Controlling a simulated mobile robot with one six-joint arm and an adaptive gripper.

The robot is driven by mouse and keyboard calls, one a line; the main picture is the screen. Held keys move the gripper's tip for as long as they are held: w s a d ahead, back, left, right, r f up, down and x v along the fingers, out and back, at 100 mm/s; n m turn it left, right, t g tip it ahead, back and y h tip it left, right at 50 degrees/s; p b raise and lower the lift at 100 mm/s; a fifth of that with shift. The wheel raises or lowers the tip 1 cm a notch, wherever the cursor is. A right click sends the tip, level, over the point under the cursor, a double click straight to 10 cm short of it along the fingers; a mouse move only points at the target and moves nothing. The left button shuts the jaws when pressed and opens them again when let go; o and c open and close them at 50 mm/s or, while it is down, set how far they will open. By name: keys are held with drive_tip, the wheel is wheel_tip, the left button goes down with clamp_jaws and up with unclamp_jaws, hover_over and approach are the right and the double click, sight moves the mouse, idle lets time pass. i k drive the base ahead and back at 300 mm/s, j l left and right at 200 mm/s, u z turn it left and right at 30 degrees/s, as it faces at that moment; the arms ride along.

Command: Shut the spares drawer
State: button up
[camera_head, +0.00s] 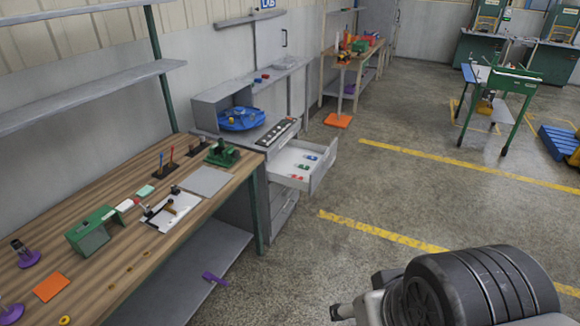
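The spares drawer (322,177) is pulled out of a grey cabinet just past the far end of the wooden bench. It is pale grey and open toward the right, and several small red, green and dark items lie inside it. Its front panel stands clear of the cabinet, over the open floor. A lower closed drawer front (285,211) shows beneath it. I cannot make out my gripper in this view, and nothing is seen touching the drawer. My own body parts fill the bottom right corner.
The wooden bench (105,280) at left holds tools and fixtures. A blue round part (241,119) sits on the cabinet top. An orange plate (338,121) is on the floor beyond the drawer. The concrete floor (345,190) right of the drawer is clear, with yellow lines.

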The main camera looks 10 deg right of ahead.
sight(282, 164)
drive_tip(key=i+l, duration=0.35)
drive_tip(key=l, duration=0.3)
drive_tip(key=i+l+z, duration=0.1)
drive_tip(key=i+j+z, duration=0.1)
drive_tip(key=i, duration=0.45)
drive_tip(key=i+j+z, duration=0.1)
drive_tip(key=i+j, duration=0.15)
drive_tip(key=i, duration=0.25)
drive_tip(key=i+j, duration=0.2)
drive_tip(key=i, duration=0.3)
drive_tip(key=i+j+z, duration=0.15)
drive_tip(key=i, duration=0.35)
drive_tip(key=i+j, duration=0.05)
drive_tip(key=j, duration=0.05)
